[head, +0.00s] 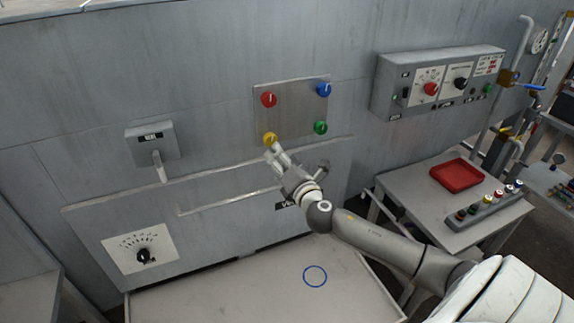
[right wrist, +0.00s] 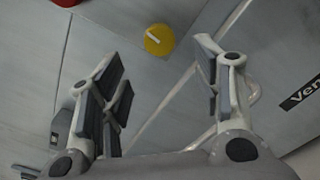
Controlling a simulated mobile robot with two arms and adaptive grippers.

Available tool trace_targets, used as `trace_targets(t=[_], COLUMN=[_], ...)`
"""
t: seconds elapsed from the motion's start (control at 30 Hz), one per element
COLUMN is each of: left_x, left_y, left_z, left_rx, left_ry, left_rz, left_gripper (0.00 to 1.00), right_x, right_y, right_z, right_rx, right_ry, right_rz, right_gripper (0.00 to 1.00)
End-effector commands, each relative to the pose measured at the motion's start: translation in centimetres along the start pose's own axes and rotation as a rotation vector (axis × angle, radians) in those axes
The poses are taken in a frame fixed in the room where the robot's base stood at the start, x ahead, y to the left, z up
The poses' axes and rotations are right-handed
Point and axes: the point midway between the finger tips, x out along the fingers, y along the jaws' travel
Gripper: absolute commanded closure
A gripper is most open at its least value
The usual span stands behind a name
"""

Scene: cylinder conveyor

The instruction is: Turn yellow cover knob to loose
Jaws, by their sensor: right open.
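The yellow knob (head: 269,138) sits at the lower left corner of a square metal cover plate (head: 292,108) on the grey wall panel. My right gripper (head: 279,152) is just below and in front of it in the head view. My left gripper is not in view.
Red (head: 268,100), blue (head: 323,89) and green (head: 320,127) knobs sit at the plate's other corners. A lever box (head: 152,143) is to the left, a control box (head: 437,82) to the right. A red tray (head: 456,174) stands on a side table.

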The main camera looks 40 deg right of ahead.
Motion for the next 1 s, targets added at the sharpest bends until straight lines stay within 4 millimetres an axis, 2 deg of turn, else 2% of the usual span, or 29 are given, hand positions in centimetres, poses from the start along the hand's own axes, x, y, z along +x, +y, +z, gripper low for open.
trace_targets(t=[0.1,0.3,0.87,1.0], left_x=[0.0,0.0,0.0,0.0], left_y=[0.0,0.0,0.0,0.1], left_z=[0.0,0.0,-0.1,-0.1], left_rx=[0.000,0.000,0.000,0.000], left_ry=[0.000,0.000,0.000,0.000], left_rz=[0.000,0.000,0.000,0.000], left_gripper=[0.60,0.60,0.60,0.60], right_x=[-1.4,-2.6,-2.7,-3.6], right_y=[-0.1,0.0,0.0,-0.5], right_z=[-0.1,0.0,0.0,-0.9], right_rx=[-0.002,-0.001,-0.001,0.073], right_ry=[0.001,-0.001,-0.001,0.004], right_rz=[-0.001,0.000,0.000,-0.033], right_gripper=[0.42,0.42,0.42,0.42])
